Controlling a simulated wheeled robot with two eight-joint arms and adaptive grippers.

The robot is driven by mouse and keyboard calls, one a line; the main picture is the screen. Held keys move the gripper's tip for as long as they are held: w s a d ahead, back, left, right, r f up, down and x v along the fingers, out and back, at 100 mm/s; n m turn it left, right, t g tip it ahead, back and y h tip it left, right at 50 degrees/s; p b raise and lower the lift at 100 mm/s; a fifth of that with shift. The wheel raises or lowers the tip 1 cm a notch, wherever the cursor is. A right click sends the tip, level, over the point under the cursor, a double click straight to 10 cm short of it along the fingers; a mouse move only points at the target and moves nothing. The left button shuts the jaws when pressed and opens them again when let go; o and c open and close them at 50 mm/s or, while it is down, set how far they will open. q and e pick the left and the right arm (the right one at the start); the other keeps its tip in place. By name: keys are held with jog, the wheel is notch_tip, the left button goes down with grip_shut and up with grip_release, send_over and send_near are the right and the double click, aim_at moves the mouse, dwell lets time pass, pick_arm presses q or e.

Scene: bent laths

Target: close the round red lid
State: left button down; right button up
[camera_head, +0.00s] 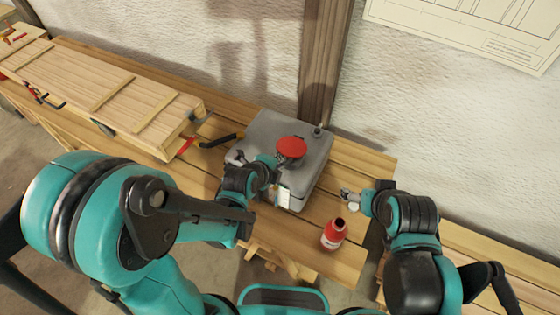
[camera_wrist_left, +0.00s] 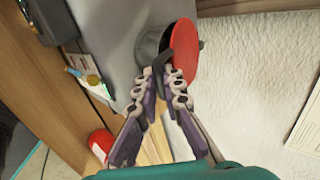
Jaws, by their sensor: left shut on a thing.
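The round red lid (camera_head: 291,147) sits at the neck of a grey box-shaped container (camera_head: 258,128) on the bench. In the left wrist view the red lid (camera_wrist_left: 184,48) stands tilted away from the grey neck (camera_wrist_left: 149,46), with a dark gap between them. My left gripper (camera_head: 270,163) is at the lid's near left edge. In the left wrist view its fingertips (camera_wrist_left: 166,78) are closed on a dark tab at the lid's edge. My right gripper (camera_head: 348,194) is to the right of the container, apart from it; its finger opening is too small to judge.
A red bottle (camera_head: 333,235) stands near the bench's front edge, between my arms. A long wooden panel (camera_head: 100,85) with clamps lies to the left. A black-handled tool (camera_head: 217,141) lies left of the container. A wall with a wooden post (camera_head: 325,60) is behind.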

pick_arm(q)
jog(key=c, duration=1.3)
grip_release()
jog(key=shift+s+r, duration=0.1)
jog(key=p+v, duration=0.5)
jog(key=v, duration=0.3)
jog(key=shift+s+a+r, duration=0.2)
jog(key=shift+s+r, duration=0.05)
